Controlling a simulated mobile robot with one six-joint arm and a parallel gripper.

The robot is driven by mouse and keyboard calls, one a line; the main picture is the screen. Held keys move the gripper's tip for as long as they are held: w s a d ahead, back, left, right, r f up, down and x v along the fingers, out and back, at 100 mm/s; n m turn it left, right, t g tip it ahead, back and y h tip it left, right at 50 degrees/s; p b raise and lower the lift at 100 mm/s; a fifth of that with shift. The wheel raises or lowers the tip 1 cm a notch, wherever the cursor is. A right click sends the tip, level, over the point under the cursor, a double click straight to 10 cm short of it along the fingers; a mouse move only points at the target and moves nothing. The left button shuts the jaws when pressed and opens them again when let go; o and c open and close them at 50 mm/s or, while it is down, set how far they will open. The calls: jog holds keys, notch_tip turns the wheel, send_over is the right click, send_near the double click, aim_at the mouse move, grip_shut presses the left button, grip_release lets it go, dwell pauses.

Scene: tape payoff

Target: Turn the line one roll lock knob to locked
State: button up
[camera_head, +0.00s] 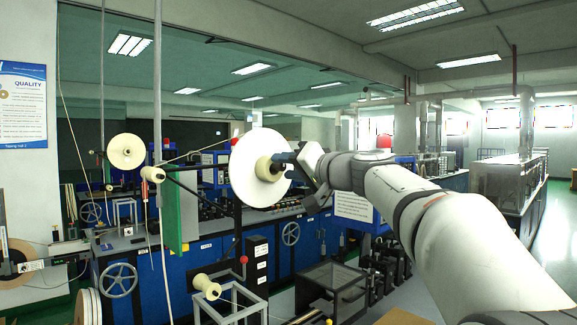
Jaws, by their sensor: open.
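A large white tape roll (247,182) hangs upright on a dark stand in the middle of the view. A tan hub or knob (264,169) sits at its centre, facing right; I cannot tell its lock position or read a line label on it. My gripper (281,166) is open at the right side of the hub, its dark fingertips close to the knob. I cannot tell whether they touch or surround it. My gripper hides part of the knob and the roll's right side. My pale arm reaches in from the lower right.
A second white roll (126,151) stands farther back at the left. Blue machine cabinets (200,270) with handwheels stand behind the large roll. A small spool (206,287) on a metal frame and a dark open box (333,289) are below. An aisle (553,225) is clear at right.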

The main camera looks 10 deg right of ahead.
grip_shut()
dwell(0.3)
jog(key=shift+f, duration=0.1)
jog(key=m+b, duration=0.1)
jog(key=m, duration=0.3)
jog(key=shift+m, duration=0.3)
jog(key=m, duration=0.4)
jog(key=shift+m, duration=0.3)
jog(key=m, duration=0.4)
jog(key=shift+m+p, duration=0.95)
jog(key=shift+m, duration=1.55)
jog(key=shift+f, duration=0.1)
